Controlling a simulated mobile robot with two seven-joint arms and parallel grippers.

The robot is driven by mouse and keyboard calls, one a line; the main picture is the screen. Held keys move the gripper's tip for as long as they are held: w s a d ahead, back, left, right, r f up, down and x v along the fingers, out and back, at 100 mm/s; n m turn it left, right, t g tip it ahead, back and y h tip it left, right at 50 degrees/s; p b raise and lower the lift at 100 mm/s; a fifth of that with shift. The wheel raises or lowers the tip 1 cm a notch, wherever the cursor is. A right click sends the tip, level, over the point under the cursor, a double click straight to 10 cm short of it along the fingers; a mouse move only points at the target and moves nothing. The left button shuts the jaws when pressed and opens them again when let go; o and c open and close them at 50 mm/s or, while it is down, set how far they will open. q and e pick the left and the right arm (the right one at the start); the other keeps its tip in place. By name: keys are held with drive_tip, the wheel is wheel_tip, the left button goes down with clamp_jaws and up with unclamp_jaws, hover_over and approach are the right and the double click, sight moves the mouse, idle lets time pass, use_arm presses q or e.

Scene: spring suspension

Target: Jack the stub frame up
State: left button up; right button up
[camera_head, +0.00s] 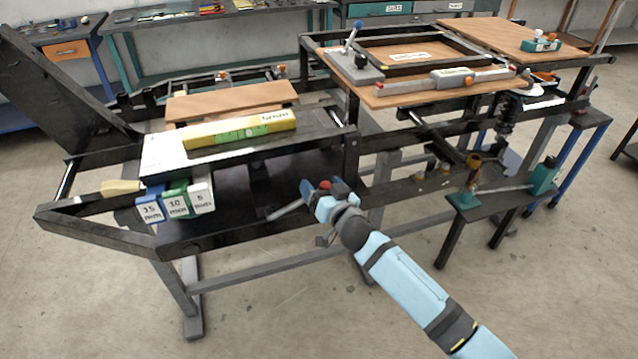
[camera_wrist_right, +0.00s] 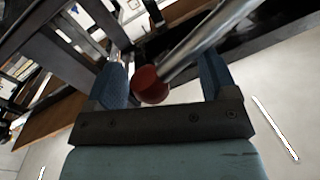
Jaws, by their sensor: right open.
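My right gripper (camera_head: 329,190) is open, reaching in at the front side of the dark frame (camera_head: 205,240). In the right wrist view its two blue fingers (camera_wrist_right: 163,78) stand on either side of a red ball knob (camera_wrist_right: 150,85), nearer the left finger. The knob ends a bare metal rod (camera_wrist_right: 205,40) that runs away to the upper right. The knob also shows in the head view (camera_head: 325,186). I cannot tell whether a finger touches it. A teal stand with a brass-coloured cup (camera_head: 474,161) is at the right. My left gripper is out of view.
Blue, green and white labelled blocks (camera_head: 176,202) hang at the frame's left front. A yellow-green labelled box (camera_head: 240,128) lies on a plate. A wooden board (camera_head: 405,92) carries tools at the back. The floor (camera_head: 285,315) in front is clear.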

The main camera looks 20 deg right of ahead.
drive_tip(key=shift+w+a, duration=0.15)
drive_tip(key=shift+w, duration=0.5)
drive_tip(key=c, duration=1.3)
